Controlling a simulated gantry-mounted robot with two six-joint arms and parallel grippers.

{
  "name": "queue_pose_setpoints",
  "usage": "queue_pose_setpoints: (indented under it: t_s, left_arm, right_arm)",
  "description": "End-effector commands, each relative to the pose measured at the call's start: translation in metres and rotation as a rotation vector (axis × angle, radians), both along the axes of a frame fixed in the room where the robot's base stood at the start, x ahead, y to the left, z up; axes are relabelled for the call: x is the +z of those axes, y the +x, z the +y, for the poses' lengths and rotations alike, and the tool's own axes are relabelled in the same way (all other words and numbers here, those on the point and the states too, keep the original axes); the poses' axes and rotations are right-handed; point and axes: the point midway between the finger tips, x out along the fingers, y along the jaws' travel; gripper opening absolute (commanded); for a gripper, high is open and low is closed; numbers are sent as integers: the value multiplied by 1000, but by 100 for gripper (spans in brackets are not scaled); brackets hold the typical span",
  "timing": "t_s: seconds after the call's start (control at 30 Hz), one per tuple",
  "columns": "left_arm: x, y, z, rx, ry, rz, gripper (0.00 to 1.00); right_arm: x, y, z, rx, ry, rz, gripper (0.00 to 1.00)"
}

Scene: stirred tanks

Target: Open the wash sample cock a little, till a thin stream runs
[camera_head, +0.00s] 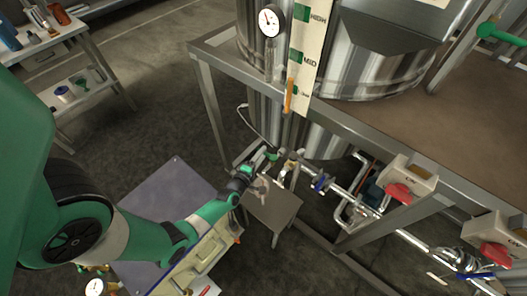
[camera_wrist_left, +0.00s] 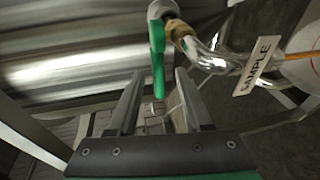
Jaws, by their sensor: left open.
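The sample cock has a green lever (camera_wrist_left: 158,60), hanging down from its valve body at the top of the left wrist view. A curved chrome pipe (camera_wrist_left: 205,55) and a white SAMPLE tag (camera_wrist_left: 257,66) are to its right. In the head view the green lever (camera_head: 272,157) is small, low in front of the tank. My left gripper (camera_wrist_left: 159,76) is open, its two fingers on either side of the lever's lower part, with gaps to both sides. In the head view my left gripper (camera_head: 259,160) is beside the cock. I cannot make out any stream. My right gripper is out of view.
A steel tank (camera_head: 385,65) with a level strip (camera_head: 308,55) and a gauge (camera_head: 270,20) stands behind. A small metal stand (camera_head: 273,208) is below the cock. Pipes with a blue handle (camera_head: 320,183) and a red handle (camera_head: 397,192) run to the right.

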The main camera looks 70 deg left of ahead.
Motion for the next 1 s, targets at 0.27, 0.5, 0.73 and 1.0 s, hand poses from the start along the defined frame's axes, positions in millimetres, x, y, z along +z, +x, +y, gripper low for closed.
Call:
queue_pose_setpoints:
  t_s: [0.27, 0.5, 0.73, 1.0]
  left_arm:
    - [17, -47, -46, -2, -2, 3, 50]
    - [19, -65, -64, -1, -1, 2, 50]
    - [18, -66, -65, 0, 0, 1, 50]
    - [45, -5, -78, -251, 147, 240, 1]
  right_arm:
    - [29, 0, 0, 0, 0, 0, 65]
    - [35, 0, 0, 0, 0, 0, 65]
    - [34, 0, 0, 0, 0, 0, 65]
    - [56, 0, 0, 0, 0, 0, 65]
